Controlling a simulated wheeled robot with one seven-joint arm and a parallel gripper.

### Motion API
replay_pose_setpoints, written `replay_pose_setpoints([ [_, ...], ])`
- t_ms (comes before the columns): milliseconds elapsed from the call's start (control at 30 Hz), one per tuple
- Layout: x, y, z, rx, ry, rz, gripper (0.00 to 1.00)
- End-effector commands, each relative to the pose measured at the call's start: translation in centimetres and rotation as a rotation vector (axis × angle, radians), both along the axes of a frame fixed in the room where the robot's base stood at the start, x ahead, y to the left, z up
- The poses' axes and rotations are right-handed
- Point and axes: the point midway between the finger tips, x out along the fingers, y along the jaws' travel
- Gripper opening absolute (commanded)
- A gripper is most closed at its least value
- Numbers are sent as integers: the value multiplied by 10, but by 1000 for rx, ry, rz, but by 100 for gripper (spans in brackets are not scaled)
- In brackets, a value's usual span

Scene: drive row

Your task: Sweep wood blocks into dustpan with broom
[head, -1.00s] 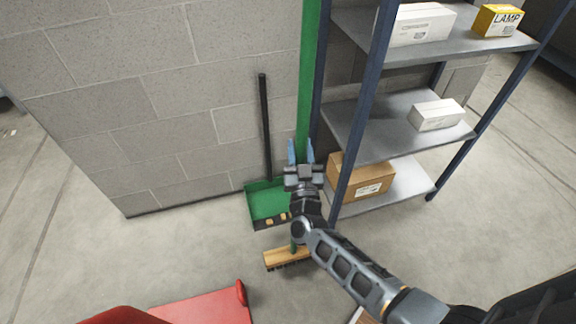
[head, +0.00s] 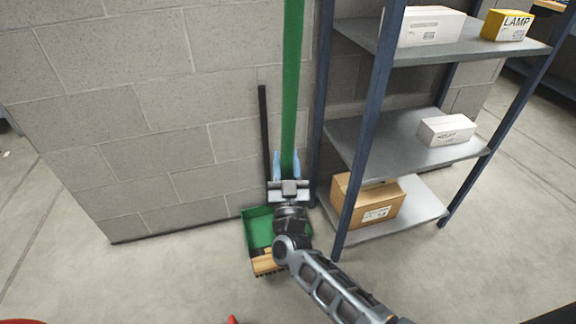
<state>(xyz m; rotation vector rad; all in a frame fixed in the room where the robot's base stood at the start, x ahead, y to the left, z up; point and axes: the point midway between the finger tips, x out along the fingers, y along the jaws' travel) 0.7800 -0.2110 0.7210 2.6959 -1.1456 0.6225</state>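The broom has a tall green handle (head: 291,90) and a wooden head (head: 265,265) with dark bristles. My gripper (head: 286,165) has its pale blue fingers on both sides of the handle and holds the broom roughly upright. The broom head is on the floor at the near edge of the green dustpan (head: 257,228), partly overlapping it in view. The dustpan stands against the block wall, its black handle (head: 264,135) upright. My arm covers the right parts of the broom head and dustpan. I cannot make out the wood blocks now; the broom head and arm block that area.
A metal shelf (head: 405,140) with blue posts stands close on the right. It bears a cardboard box (head: 368,200), white boxes (head: 446,130) and a yellow lamp box (head: 507,25). The grey wall (head: 150,120) is behind. Floor to the left is clear (head: 170,275).

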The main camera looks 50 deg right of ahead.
Motion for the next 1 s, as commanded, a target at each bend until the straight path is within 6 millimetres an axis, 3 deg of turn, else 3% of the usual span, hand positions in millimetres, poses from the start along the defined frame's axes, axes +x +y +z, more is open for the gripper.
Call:
replay_pose_setpoints([
  [867,0,0,-54,-1,-4,0,0],
  [1000,7,-7,-51,-2,-6,-2,0],
])
